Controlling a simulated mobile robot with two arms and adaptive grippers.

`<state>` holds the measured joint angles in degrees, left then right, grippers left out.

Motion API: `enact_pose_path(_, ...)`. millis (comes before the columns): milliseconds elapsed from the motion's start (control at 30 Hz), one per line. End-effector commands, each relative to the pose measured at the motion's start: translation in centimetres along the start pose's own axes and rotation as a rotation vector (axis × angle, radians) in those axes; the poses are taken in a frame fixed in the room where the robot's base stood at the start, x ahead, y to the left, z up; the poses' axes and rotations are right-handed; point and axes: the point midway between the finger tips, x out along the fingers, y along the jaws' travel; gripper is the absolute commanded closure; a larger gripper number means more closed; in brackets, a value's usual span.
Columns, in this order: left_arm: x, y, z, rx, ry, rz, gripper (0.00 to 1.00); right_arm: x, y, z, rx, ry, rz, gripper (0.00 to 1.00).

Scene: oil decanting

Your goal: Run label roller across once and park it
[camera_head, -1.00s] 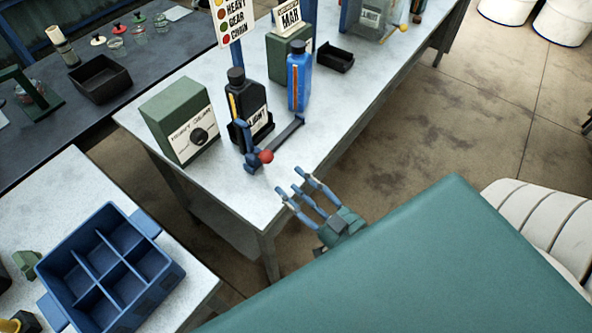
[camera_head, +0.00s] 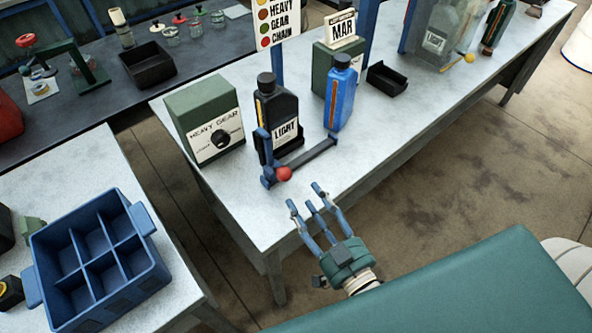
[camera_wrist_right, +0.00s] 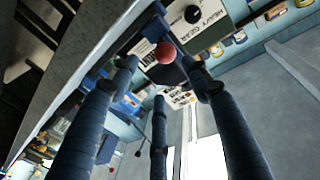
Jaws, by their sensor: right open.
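The label roller device is a blue lever frame (camera_head: 316,154) with a red ball knob (camera_head: 284,173) at its near end. It stands at the front edge of the far bench, before a black bottle labelled LIGHT (camera_head: 286,118) and a blue bottle (camera_head: 341,100). My right gripper (camera_head: 305,197) is open and empty, its blue fingers pointing toward the knob from below right, with a gap between them. In the right wrist view the red knob (camera_wrist_right: 166,53) shows beyond the spread fingers (camera_wrist_right: 163,75). My left gripper is not in view.
A green HEAVY GEAR box with a dial (camera_head: 205,122) stands left of the bottles. A small black tray (camera_head: 388,78) lies behind right. A blue divided crate (camera_head: 150,281) sits on the near left table. Bare bench top (camera_head: 440,95) lies to the right.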

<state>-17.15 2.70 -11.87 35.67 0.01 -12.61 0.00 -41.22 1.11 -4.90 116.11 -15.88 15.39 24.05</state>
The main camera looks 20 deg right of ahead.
Motion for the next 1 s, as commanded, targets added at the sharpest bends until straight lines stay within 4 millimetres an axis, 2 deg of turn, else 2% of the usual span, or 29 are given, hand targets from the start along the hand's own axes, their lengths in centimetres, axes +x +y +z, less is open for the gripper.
enact_pose_path(67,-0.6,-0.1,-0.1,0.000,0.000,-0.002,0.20,1.1,-0.1,-0.4,0.000,0.004,-0.002,0.52)
enact_pose_path(300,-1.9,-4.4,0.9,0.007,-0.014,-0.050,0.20,5.8,-0.1,-0.5,-0.001,0.003,-0.002,0.52)
enact_pose_path(367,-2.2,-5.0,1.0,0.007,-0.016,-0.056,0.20,6.8,-0.1,-0.4,-0.002,0.003,-0.003,0.52)
enact_pose_path(467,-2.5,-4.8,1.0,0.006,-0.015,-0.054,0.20,8.3,-0.1,-0.4,-0.001,0.003,-0.003,0.52)
enact_pose_path(633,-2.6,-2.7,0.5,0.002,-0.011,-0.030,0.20,9.8,-0.1,-0.2,0.000,0.001,-0.002,0.52)
enact_pose_path(767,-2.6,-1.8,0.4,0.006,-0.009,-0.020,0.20,10.2,-0.1,-0.1,0.000,0.000,-0.002,0.52)
enact_pose_path(967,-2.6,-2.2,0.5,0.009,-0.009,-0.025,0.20,10.2,-0.1,-0.1,0.000,0.000,-0.002,0.52)
enact_pose_path(1000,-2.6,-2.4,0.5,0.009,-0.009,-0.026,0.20,10.2,-0.1,-0.1,0.000,0.000,-0.002,0.58)
